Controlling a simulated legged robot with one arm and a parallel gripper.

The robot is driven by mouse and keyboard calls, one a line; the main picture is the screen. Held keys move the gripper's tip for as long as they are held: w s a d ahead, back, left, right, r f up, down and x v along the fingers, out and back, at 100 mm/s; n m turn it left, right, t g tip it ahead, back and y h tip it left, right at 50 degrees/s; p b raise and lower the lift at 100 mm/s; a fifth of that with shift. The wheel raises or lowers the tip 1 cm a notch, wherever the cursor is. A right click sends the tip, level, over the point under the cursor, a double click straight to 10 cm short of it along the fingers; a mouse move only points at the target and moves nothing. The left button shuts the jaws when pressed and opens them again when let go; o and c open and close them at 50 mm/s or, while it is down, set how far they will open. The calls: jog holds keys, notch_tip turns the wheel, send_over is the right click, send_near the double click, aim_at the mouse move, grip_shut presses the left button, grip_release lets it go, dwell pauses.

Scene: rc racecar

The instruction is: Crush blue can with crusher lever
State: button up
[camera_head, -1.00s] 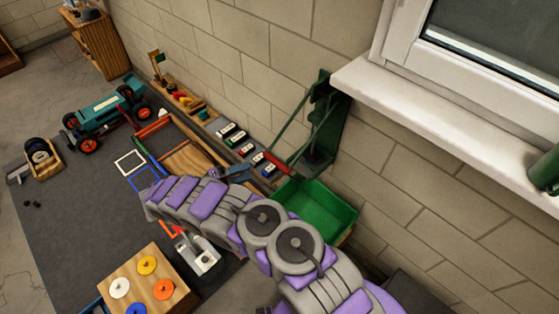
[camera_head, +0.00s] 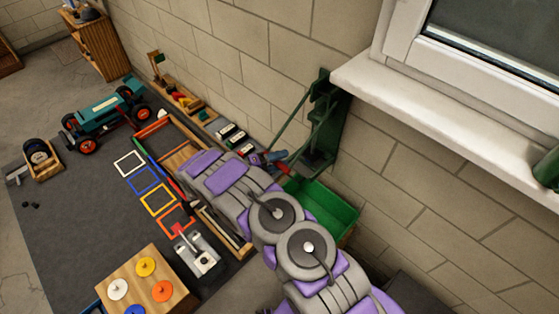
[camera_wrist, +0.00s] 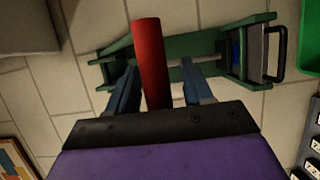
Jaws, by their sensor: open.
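The green can crusher (camera_head: 325,125) is mounted on the wall above the green bin. Its lever ends in a red handle (camera_head: 281,166), which also shows large in the wrist view (camera_wrist: 149,55). My gripper (camera_head: 270,157) is at this handle. In the wrist view my gripper (camera_wrist: 160,75) is open, with one blue-grey finger on each side of the handle; whether either touches it I cannot tell. A small blue patch (camera_wrist: 236,55) shows inside the crusher's far end, perhaps the blue can, mostly hidden by the frame and a dark metal part.
The green bin (camera_head: 335,208) stands below the crusher. Several small labelled items (camera_head: 226,131) are lined up along the wall. The window sill (camera_head: 440,130) juts out at the right. A wooden block with coloured discs (camera_head: 146,280) and a teal car (camera_head: 105,115) are on the dark mat.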

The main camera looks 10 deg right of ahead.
grip_shut()
dwell(0.4)
